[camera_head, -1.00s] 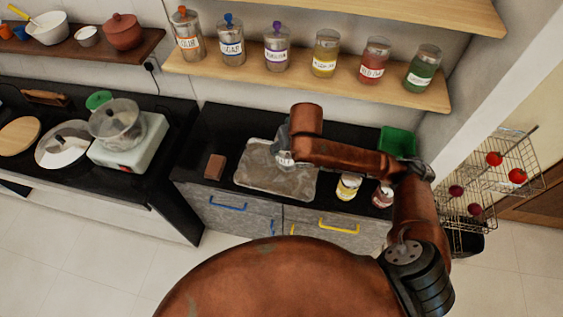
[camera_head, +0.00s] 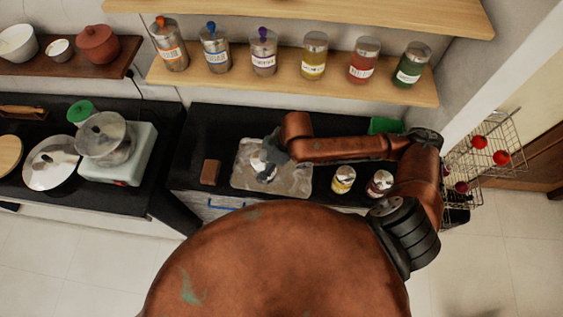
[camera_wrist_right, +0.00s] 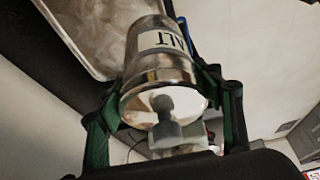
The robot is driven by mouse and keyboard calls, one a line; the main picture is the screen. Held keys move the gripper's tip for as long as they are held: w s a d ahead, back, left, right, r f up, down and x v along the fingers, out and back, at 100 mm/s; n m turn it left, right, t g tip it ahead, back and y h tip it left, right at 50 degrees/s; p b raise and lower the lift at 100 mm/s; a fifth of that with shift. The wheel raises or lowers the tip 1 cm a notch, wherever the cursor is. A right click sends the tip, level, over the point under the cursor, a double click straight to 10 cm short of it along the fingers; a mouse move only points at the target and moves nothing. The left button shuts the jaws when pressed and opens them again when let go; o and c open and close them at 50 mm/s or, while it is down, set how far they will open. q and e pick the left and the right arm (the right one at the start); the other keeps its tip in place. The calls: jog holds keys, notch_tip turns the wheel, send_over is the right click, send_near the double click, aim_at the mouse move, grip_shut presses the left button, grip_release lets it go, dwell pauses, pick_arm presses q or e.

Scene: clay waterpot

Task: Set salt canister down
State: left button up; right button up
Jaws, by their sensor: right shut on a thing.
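The salt canister (camera_wrist_right: 160,65) is a shiny metal cylinder with a white label whose letters "ALT" show in the right wrist view. My right gripper (camera_wrist_right: 165,105) is shut around it, one finger on each side. In the head view my right gripper (camera_head: 268,160) is over the grey tray (camera_head: 300,183) set in the dark counter, and it mostly hides the canister. I cannot tell whether the canister touches anything below. The tray's edge also shows beside the canister in the right wrist view (camera_wrist_right: 95,30). My left gripper is not in view.
A brown block (camera_head: 211,172) lies left of the tray. A green container (camera_head: 385,126) is behind my arm. Several jars line the wooden shelf (camera_head: 290,88) above.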

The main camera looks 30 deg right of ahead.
jog(key=d+f, duration=0.1)
jog(key=d, duration=0.1)
jog(key=d+f, duration=0.1)
jog(key=d, duration=0.2)
jog(key=w+d, duration=0.1)
jog(key=d, duration=0.1)
jog(key=shift+d+f+p, duration=0.15)
jog(key=shift+f+p, duration=0.25)
jog(key=shift+c, duration=0.2)
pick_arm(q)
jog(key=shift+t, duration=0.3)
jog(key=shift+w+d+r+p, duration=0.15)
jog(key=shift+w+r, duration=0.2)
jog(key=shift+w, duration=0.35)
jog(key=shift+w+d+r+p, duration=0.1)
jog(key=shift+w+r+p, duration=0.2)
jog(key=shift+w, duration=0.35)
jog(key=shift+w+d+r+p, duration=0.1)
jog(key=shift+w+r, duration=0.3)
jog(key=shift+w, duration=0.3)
pick_arm(e)
jog(key=shift+w+d+f, duration=0.2)
jog(key=shift+d+f, duration=0.75)
jog(key=shift+f, duration=0.65)
jog(key=shift+w+d+f, duration=0.15)
jog(key=shift+d+f, duration=0.8)
jog(key=shift+f, duration=0.6)
jog(key=shift+w+d+f, duration=0.2)
jog(key=shift+d+f, duration=0.75)
jog(key=shift+f, duration=0.65)
